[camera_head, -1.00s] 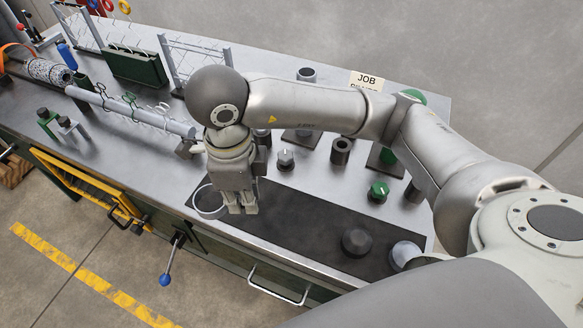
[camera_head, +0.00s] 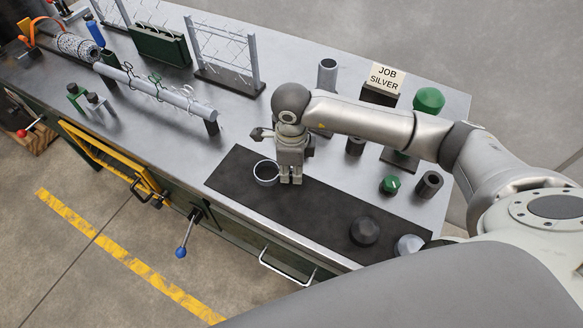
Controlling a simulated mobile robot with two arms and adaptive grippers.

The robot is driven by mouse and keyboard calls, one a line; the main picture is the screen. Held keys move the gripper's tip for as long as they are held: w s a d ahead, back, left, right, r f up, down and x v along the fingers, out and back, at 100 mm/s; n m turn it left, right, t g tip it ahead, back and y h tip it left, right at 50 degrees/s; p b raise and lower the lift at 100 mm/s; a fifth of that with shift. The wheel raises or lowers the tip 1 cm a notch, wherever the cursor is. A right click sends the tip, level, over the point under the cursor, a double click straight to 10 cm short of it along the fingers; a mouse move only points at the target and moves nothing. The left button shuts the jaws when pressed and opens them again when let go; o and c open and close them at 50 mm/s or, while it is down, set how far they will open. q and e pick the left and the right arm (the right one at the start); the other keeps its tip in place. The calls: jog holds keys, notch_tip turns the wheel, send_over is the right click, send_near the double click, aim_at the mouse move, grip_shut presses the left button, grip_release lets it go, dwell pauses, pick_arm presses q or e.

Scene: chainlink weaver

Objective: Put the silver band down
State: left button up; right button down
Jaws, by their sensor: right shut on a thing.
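The silver band (camera_head: 265,181) is a short open ring, seen over the left part of the dark mat (camera_head: 325,208) on the bench. My right gripper (camera_head: 291,181) points down and is shut on the right side of the band. I cannot tell whether the band touches the mat or hangs just above it. The gripper's body hides part of the mat behind it. My left gripper is not in view.
A dark knob (camera_head: 364,231) and a pale dome (camera_head: 408,244) stand at the mat's right end. A green knob (camera_head: 390,185) and a dark cylinder (camera_head: 429,184) stand behind it. A "JOB SILVER" sign (camera_head: 386,78) is at the back. The mat's middle is clear.

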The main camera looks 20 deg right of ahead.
jog(key=shift+f, duration=0.2)
jog(key=c, duration=1.4)
grip_release()
jog(key=shift+c, duration=0.2)
jog(key=shift+r, duration=0.15)
jog(key=shift+r, duration=0.3)
notch_tip(320, 180, up, 12)
jog(key=b, duration=0.2)
jog(key=shift+f, duration=0.25)
